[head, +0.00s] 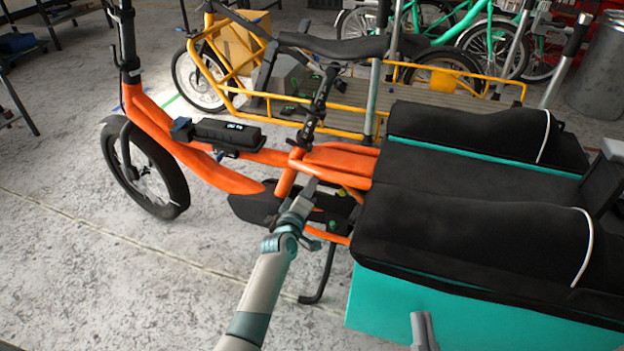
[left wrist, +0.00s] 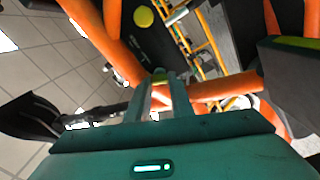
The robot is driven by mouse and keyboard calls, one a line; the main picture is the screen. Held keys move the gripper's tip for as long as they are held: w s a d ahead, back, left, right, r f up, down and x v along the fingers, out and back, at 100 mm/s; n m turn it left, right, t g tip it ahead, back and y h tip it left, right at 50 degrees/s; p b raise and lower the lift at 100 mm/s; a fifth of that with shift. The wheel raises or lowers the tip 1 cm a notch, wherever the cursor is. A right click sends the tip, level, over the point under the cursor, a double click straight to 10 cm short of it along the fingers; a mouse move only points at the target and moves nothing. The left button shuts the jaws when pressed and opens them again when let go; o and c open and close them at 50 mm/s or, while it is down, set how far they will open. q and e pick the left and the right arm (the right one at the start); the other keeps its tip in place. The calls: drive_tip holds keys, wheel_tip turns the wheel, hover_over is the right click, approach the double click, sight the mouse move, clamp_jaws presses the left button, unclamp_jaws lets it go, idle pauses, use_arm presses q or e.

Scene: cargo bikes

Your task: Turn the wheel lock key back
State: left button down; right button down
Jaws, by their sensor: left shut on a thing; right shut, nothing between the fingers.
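The orange cargo bike (head: 320,158) stands in the middle of the head view. My left gripper (head: 311,185) reaches its frame below the seat-tube area, beside the black part (head: 255,207). In the left wrist view its two fingers (left wrist: 156,84) are closed close together, with a small greenish piece (left wrist: 159,75) at their tips. That piece is likely the wheel lock key; its turn angle cannot be read. The lock is mostly hidden behind the gripper. My right gripper (head: 423,328) is shut and empty at the bottom edge, in front of the teal box.
The teal cargo box (head: 440,305) with black padded covers (head: 465,240) fills the right side. A black battery or display unit (head: 228,134) sits on the orange frame. A yellow cargo bike (head: 400,115) stands behind.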

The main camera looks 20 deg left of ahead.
use_arm(q)
drive_tip(key=shift+n+p, duration=0.35)
drive_tip(key=shift+n, duration=2.15)
use_arm(e)
drive_tip(key=shift+w+f+g+h, duration=0.15)
drive_tip(key=shift+w+f+g, duration=0.2)
drive_tip(key=shift+f, duration=0.25)
drive_tip(key=shift+w+f+g+h, duration=0.1)
drive_tip(key=shift+w+f+g, duration=0.25)
drive_tip(key=shift+f, duration=0.2)
drive_tip(key=shift+w+f+g+h, duration=0.15)
drive_tip(key=shift+w+f+g, duration=0.1)
drive_tip(key=shift+f+g, duration=0.25)
drive_tip(key=shift+f, duration=0.15)
use_arm(q)
drive_tip(key=c, duration=1.6)
unclamp_jaws()
drive_tip(key=shift+f, duration=0.1)
drive_tip(key=shift+o, duration=0.2)
drive_tip(key=shift+s, duration=0.15)
